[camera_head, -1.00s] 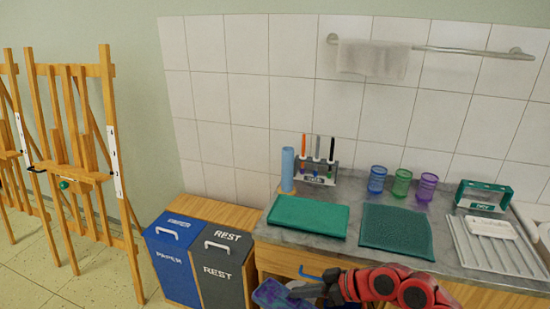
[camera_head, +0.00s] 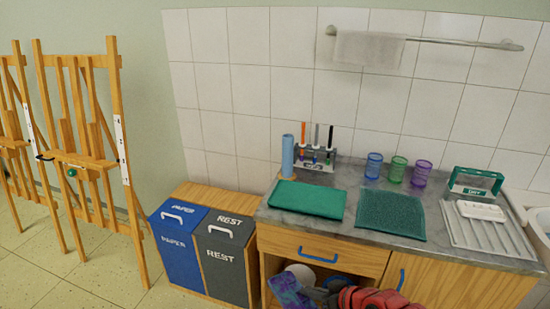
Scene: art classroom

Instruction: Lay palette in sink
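The palette (camera_head: 288,289), blotched purple and blue, is at the bottom of the head view, in front of the open space under the counter. My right gripper (camera_head: 312,296) reaches in from the lower right on a red and black arm. It appears shut on the palette's right edge, though the lower part is cut off by the picture's edge. The sink (camera_head: 541,226) shows only as a pale rim at the far right edge; its bowl is mostly out of view. My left gripper is not in view.
The counter (camera_head: 350,212) holds a green cloth (camera_head: 307,199), a dark green mat (camera_head: 390,216), a brush holder (camera_head: 315,158), three cups (camera_head: 397,169) and a ribbed drainer (camera_head: 485,232). Blue (camera_head: 178,250) and grey (camera_head: 222,259) bins stand left of it. Easels (camera_head: 88,165) stand farther left.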

